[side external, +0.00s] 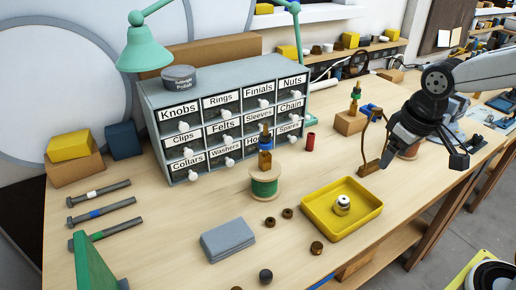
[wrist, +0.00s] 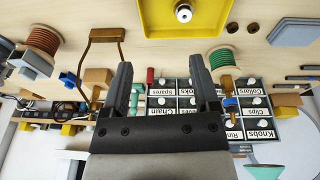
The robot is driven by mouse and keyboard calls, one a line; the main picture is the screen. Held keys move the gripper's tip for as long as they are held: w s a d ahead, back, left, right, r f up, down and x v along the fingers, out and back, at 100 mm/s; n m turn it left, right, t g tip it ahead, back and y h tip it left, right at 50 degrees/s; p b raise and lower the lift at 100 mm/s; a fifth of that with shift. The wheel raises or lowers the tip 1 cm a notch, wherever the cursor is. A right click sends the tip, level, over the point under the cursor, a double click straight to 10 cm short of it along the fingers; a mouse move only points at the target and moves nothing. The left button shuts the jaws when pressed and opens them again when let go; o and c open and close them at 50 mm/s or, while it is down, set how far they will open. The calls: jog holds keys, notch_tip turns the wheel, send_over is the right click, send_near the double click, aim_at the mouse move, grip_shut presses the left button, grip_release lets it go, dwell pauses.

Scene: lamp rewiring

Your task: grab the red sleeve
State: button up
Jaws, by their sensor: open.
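The red sleeve (side external: 310,141) is a small red cylinder standing on the bench just right of the grey drawer cabinet (side external: 227,120). In the wrist view the red sleeve (wrist: 150,76) shows between the two fingers, closer to the left one, and lies beyond them. My gripper (side external: 424,160) is open and empty above the right part of the bench, well apart from the sleeve. Its two dark fingers also show in the wrist view (wrist: 160,63).
A bent brown bracket (side external: 369,150) and a wooden block (side external: 350,122) stand between sleeve and gripper. A yellow tray (side external: 335,228) with a small white-and-metal part lies in front. A green spool (side external: 264,185) stands left of it. Bare bench surrounds the sleeve's front.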

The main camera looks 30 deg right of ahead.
jog(key=w+d+n+h, duration=0.2)
jog(key=n+t+h, duration=0.5)
jog(key=n+t, duration=0.4)
jog(key=n, duration=1.7)
send_over(312, 138)
jog(key=s+a, duration=0.2)
jog(key=s, duration=0.2)
jog(key=shift+n, duration=0.3)
jog(key=f, duration=1.3)
jog(key=shift+a+f, duration=0.2)
jog(key=shift+a, duration=0.1)
jog(key=shift+w+f, duration=0.1)
jog(key=shift+f, duration=0.3)
jog(key=shift+x, duration=3.9)
grip_shut()
